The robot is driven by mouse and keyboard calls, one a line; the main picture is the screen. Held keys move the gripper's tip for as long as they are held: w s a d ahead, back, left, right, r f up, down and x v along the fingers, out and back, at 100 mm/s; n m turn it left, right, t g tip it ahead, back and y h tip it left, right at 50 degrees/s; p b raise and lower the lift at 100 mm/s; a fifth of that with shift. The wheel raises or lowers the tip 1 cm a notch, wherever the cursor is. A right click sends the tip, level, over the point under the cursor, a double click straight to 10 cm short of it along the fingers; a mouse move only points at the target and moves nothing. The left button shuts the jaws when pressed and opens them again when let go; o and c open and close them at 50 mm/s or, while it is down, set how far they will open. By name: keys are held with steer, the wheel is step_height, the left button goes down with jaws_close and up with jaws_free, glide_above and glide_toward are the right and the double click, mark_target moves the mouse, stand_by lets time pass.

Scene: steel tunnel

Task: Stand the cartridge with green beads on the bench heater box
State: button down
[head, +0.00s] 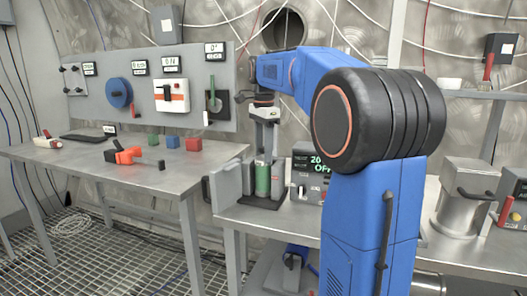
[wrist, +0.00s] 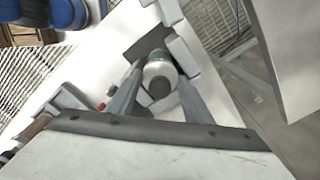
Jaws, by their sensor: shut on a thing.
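The cartridge with green beads (head: 263,180) stands upright at the left end of the right bench, low beside a grey upright plate. In the wrist view its white cap and green band (wrist: 158,72) show between my fingers. My gripper (head: 264,160) points down from above and is shut on it; the fingers lie on both sides in the wrist view (wrist: 158,88). The heater box (head: 305,168), dark grey with a green "20 OFF" display, stands just right of the cartridge. My arm hides its right part. I cannot tell whether the cartridge touches the dark base (head: 262,201).
The left table (head: 70,155) holds an orange-and-black tool (head: 123,156) and green, blue and red blocks. A switch panel (head: 150,90) stands behind it. A steel pot (head: 462,200) stands on the bench at right. A gap separates the table and bench.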

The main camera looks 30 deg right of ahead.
steer(key=shift+f, duration=0.1)
steer(key=c, duration=0.9)
jaws_free()
step_height(320, 180, up, 12)
steer(key=shift+r, duration=0.2)
steer(key=s+a+f+n+t, duration=0.1)
steer(key=s+a+f+n, duration=0.4)
steer(key=s+f, duration=0.5)
steer(key=s+a+f+n+t, duration=0.2)
steer(key=s+a+f+n, duration=0.3)
steer(key=s+f+n, duration=0.3)
steer(key=s+a+f+n+t, duration=0.1)
steer(key=s+a+f+n, duration=0.4)
steer(key=s+f, duration=0.7)
step_height(320, 180, down, 4)
steer(key=shift+a+r+n+t, duration=0.2)
steer(key=shift+a+n+t, duration=0.2)
steer(key=shift+n, duration=0.3)
